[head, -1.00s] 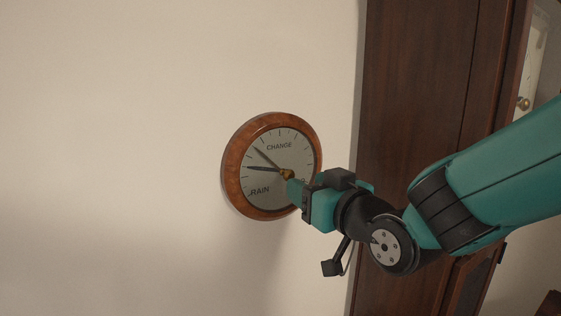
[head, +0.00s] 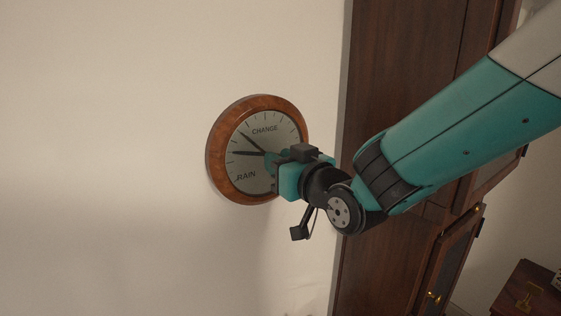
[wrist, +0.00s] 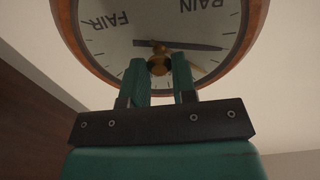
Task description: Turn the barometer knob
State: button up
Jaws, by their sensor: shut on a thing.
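The barometer (head: 216,150) hangs on the wall, a round dial with a reddish-brown wooden rim and the words CHANGE and RAIN. In the wrist view the barometer (wrist: 257,20) appears upside down, with FAIR and RAIN readable. Its brass knob (wrist: 159,63) sits at the dial's centre, between the teal fingers of my gripper (wrist: 160,76). My gripper is shut on the knob. In the head view my gripper (head: 273,163) reaches the dial centre from the right and hides the knob.
A tall dark wooden cabinet (head: 400,60) stands right of the barometer, behind my arm. A lower cabinet door with a brass knob (head: 433,297) is at the bottom right. A wooden piece of furniture (head: 530,290) is in the corner. The wall left of the barometer is bare.

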jog(key=shift+f+b, duration=0.1)
jog(key=shift+b, duration=0.45)
jog(key=n+b, duration=0.5)
jog(key=b, duration=0.1)
jog(key=shift+n+b, duration=0.4)
jog(key=o, duration=0.9)
